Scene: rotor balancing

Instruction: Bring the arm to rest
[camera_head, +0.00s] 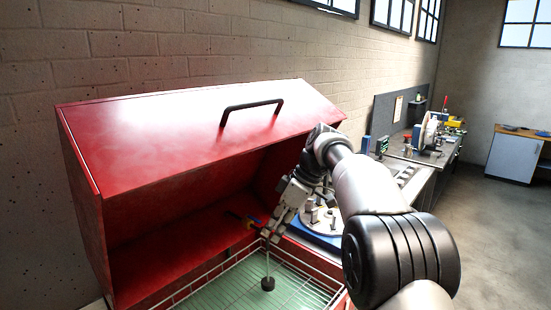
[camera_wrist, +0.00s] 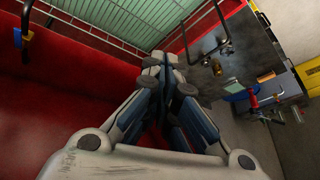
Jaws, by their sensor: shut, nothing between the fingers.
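My arm reaches from the lower right into the open front of a red lidded cabinet (camera_head: 190,135). My gripper (camera_head: 270,232) points down above the wire basket at the cabinet's front. In the wrist view my gripper (camera_wrist: 160,62) has its fingers drawn together, with nothing visible held between them. A thin rod with a dark round end (camera_head: 267,284) shows just below the fingertips in the head view; I cannot tell what it belongs to.
The wire basket (camera_head: 190,293) lies over a green floor. A black handle (camera_head: 251,108) is on the lid. A blue-based fixture with a round grey plate (camera_head: 318,223) stands right of the gripper, partly behind my arm. A cluttered bench (camera_head: 425,155) runs behind; open floor is at right.

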